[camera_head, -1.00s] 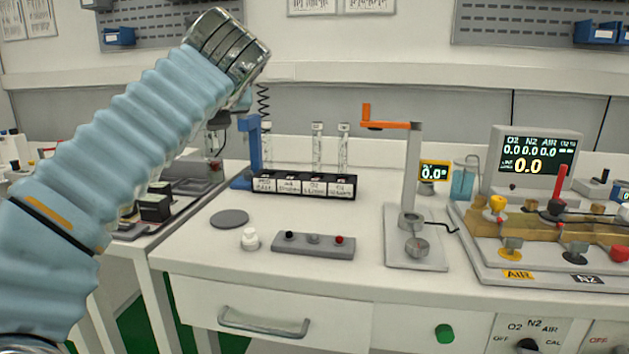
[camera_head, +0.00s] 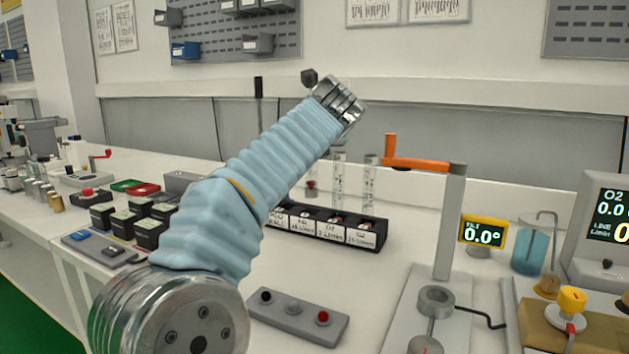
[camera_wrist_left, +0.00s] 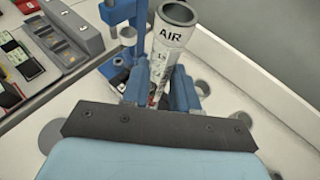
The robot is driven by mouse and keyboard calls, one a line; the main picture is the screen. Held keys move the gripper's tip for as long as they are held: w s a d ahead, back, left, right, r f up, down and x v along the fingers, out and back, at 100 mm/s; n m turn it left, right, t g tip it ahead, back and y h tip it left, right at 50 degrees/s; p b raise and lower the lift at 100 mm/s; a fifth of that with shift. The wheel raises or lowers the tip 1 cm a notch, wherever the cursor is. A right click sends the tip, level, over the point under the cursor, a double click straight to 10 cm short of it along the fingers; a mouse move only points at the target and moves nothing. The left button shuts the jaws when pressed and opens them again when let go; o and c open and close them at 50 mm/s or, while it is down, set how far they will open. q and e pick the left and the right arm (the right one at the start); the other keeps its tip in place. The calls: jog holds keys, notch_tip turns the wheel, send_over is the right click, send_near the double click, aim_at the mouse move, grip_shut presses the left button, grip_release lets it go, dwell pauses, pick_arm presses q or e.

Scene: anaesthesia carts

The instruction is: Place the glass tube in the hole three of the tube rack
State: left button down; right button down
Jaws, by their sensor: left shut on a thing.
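In the left wrist view, the blue fingers of my left gripper (camera_wrist_left: 160,88) are shut on a glass tube (camera_wrist_left: 173,35) marked AIR. Its open mouth faces the camera. In the head view, my left arm hides the gripper and the held tube. The black tube rack (camera_head: 378,240) with white labels stands on the bench behind my arm, its left end partly covered. Two clear tubes, one at the rack's middle right (camera_head: 338,178) and one at its right end (camera_head: 370,185), stand upright in it. My right gripper is not in view.
A grey panel with knobs (camera_head: 297,310) lies in front of the rack. An orange-armed stand (camera_head: 450,220) and a yellow tilt display (camera_head: 483,232) stand to the right. A blue upright (camera_wrist_left: 124,15) stands beside the held tube.

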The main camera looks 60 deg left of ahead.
aim_at(311, 177)
pick_arm(q)
jog(key=shift+w+a+f+b, duration=0.3)
jog(key=shift+a+f, duration=0.4)
jog(key=shift+f, duration=0.8)
jog(key=shift+w+a+f+b, duration=0.25)
jog(key=shift+w+a+f, duration=0.35)
jog(key=shift+f, duration=0.85)
jog(key=shift+w+a+f+b, duration=0.25)
jog(key=shift+a+f, duration=0.55)
jog(key=shift+f, duration=0.7)
jog(key=shift+f, duration=0.3)
jog(key=c, duration=0.9)
grip_release()
jog(key=shift+r, duration=0.1)
jog(key=shift+o, duration=0.2)
